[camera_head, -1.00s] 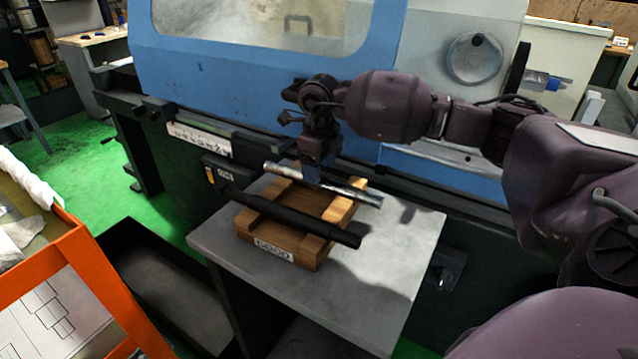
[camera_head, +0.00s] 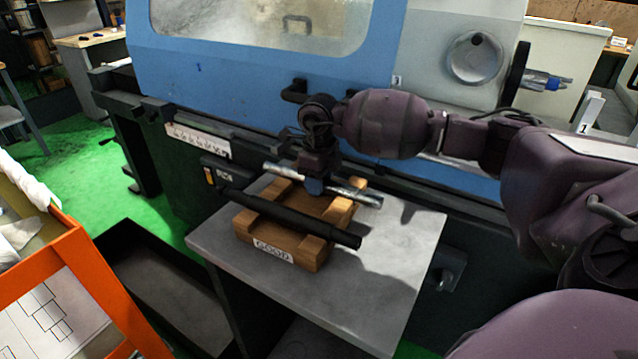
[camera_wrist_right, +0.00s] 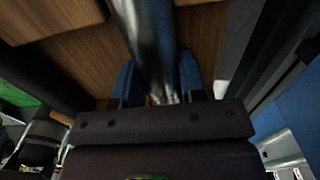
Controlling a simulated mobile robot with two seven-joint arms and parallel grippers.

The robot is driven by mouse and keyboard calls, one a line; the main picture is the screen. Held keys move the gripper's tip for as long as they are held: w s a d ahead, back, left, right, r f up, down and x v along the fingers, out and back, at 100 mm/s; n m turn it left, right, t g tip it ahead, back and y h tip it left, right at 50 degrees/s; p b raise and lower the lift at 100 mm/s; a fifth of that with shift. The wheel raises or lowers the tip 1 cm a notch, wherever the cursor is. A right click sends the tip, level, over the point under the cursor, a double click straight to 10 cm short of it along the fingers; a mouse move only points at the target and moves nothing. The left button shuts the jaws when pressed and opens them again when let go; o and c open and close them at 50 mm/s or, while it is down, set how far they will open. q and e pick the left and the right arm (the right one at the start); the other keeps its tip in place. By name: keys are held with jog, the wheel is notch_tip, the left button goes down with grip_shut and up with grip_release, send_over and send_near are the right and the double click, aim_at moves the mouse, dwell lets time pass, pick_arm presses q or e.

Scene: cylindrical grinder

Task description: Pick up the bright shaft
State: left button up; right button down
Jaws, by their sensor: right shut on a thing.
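The bright shaft (camera_head: 351,192) is a shiny metal rod lying across the back of a wooden rack (camera_head: 264,236) with a "GOOD" label. My right gripper (camera_head: 314,187) has come down on the middle of the shaft from above. In the right wrist view its blue fingers (camera_wrist_right: 158,84) stand on both sides of the bright shaft (camera_wrist_right: 148,35), shut on it. The shaft still appears to be at the height of the rack notches. A dark shaft (camera_head: 290,216) lies parallel in front of it on the same rack. My left gripper is not in view.
The rack stands on a grey table (camera_head: 375,290) with bare room at its right and front. The blue grinder (camera_head: 245,75) stands close behind. A dark open bin (camera_head: 165,285) and an orange-framed stand (camera_head: 100,285) are at left.

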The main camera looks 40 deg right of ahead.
jog(key=shift+w+r, duration=0.1)
jog(key=shift+r, duration=0.15)
